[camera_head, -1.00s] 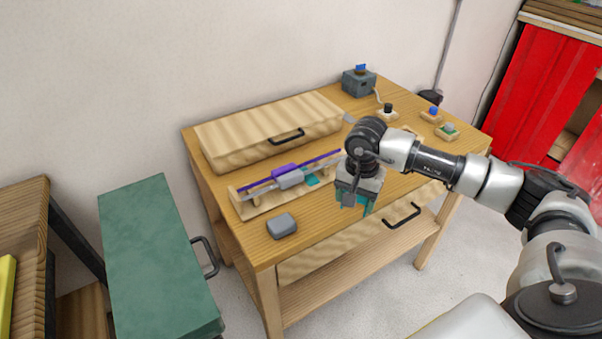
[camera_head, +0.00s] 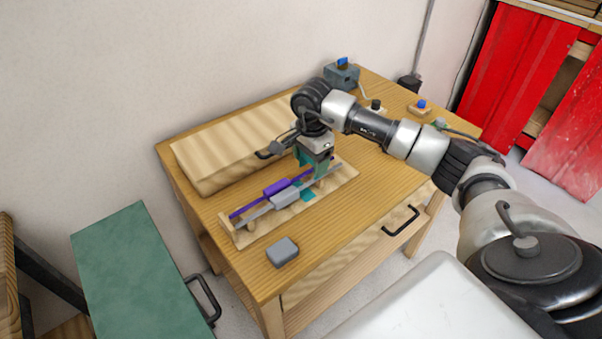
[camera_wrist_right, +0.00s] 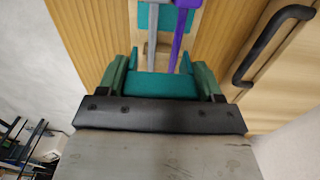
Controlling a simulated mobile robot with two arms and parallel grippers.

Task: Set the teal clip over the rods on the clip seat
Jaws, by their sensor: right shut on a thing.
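The teal clip (camera_wrist_right: 160,85) is held between the green fingers of my right gripper (camera_head: 313,167). In the wrist view the gripper (camera_wrist_right: 162,80) spans it from side to side. A purple rod (camera_head: 245,208) and a grey rod (camera_head: 252,222) lie side by side on a wooden rack (camera_head: 262,235), with thicker purple and grey sleeves along them. The gripper is at the rack's right end, over the rods. In the wrist view the purple rod (camera_wrist_right: 177,52) and grey rod (camera_wrist_right: 152,48) run up to the clip's edge; whether it touches them is unclear. A teal patch (camera_head: 308,196) shows on the rack.
A long wooden box (camera_head: 205,172) with a black handle stands behind the rack. A grey block (camera_head: 282,251) lies in front. A grey device (camera_head: 340,75) and small knobbed blocks (camera_head: 419,109) are farther right. The table's front right is clear.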

